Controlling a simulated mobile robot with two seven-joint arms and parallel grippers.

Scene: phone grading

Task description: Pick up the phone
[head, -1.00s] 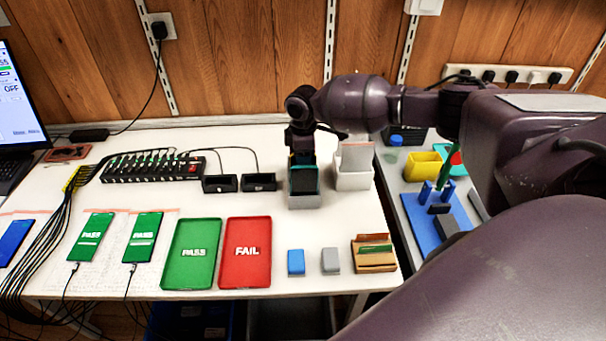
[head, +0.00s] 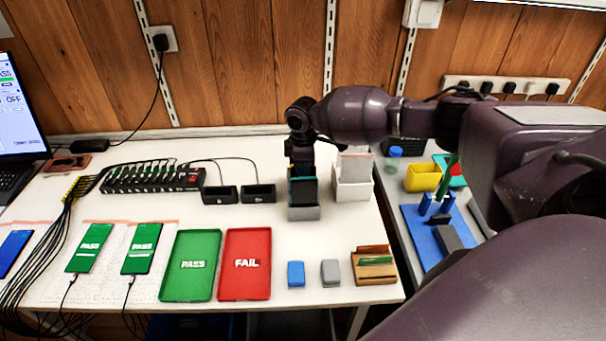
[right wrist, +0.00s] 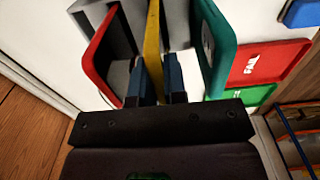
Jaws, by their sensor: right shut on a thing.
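My right gripper (head: 302,172) points down into a grey box (head: 305,213) on the white table. In the right wrist view, its two dark blue fingers (right wrist: 160,85) are shut on a thin, upright, yellow-edged slab, which looks like the phone (right wrist: 152,40). A red-rimmed tray-like piece (right wrist: 103,62) stands on one side of it and a green one (right wrist: 215,50) on the other. In the head view, a dark panel with teal edges (head: 303,192) shows at the box and the held slab is hidden. My left gripper is not in view.
A white box (head: 354,190) stands close right of the grey box. Green PASS (head: 190,285) and red FAIL (head: 246,285) trays lie in front, with blue (head: 296,274) and grey (head: 330,273) blocks. Two phones with PASS screens (head: 90,248) (head: 142,248) lie cabled at left.

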